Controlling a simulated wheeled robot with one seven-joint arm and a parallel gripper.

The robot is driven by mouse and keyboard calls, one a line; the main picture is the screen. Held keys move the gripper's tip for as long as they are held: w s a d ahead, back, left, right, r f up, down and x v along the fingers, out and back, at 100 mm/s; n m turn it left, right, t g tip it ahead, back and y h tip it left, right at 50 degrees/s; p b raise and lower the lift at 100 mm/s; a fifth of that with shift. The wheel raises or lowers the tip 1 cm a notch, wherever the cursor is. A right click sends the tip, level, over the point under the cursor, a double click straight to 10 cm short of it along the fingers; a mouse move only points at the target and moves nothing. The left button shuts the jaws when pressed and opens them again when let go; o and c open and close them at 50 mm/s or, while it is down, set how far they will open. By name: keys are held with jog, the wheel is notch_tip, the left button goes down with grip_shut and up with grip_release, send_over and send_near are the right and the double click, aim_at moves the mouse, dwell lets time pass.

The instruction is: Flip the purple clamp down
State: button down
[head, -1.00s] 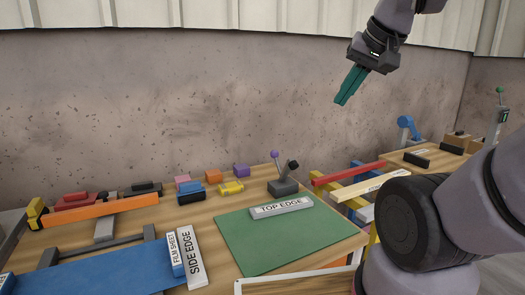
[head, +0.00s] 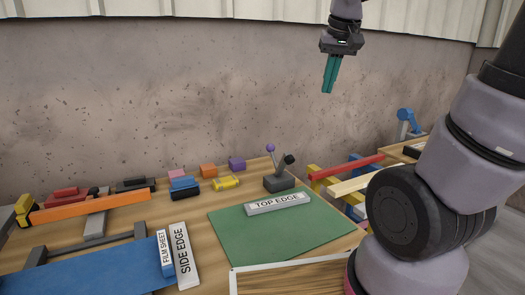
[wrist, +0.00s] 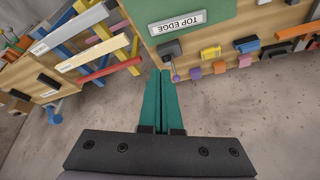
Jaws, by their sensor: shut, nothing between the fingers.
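The purple clamp (head: 279,183) has a dark grey base, an upright lever with a purple ball and a tilted black-tipped part. It stands at the back edge of the wooden table, behind the green mat (head: 240,236). In the wrist view the clamp (wrist: 170,49) lies just beyond my fingertips, its purple ball close to them in the picture. My gripper (head: 328,91) has teal fingers pointing down, high above the table and to the right of the clamp in the head view. The fingers (wrist: 161,73) are shut together and empty.
A "TOP EDGE" bar (head: 277,204) lies on the mat in front of the clamp. Small coloured blocks, including a purple one (head: 237,164) and a yellow one (head: 226,183), sit to its left. Red and yellow rails (head: 347,168) are on the right. A wall stands behind.

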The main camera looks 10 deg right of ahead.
jog(key=w+a+f+n+h, duration=0.1)
jog(key=w+f+n+h, duration=0.1)
jog(key=w+f, duration=0.45)
jog(key=w+a+f+n+g+h, duration=0.1)
jog(key=w+f+n+h, duration=0.15)
jog(key=w, duration=0.75)
jog(key=w+a+f+n+h, duration=0.1)
jog(key=w+f+n+h, duration=0.15)
jog(key=w+f, duration=0.45)
jog(key=w+a+f+n+t+h, duration=0.4)
jog(key=w+a+f+n+t, duration=0.3)
jog(key=w+a+f, duration=0.7)
notch_tip(320, 180, down, 4)
jog(key=shift+w+a+f+n, duration=0.15)
jog(key=shift+w+a+n, duration=0.2)
jog(key=shift+a+n, duration=0.55)
jog(key=shift+a, duration=0.1)
jog(key=x, duration=1)
jog(key=shift+s+d+r, duration=0.5)
jog(key=shift+s, duration=0.3)
jog(key=shift+s+d+r, duration=0.45)
jog(key=shift+s+r, duration=0.1)
jog(key=shift+s, duration=0.2)
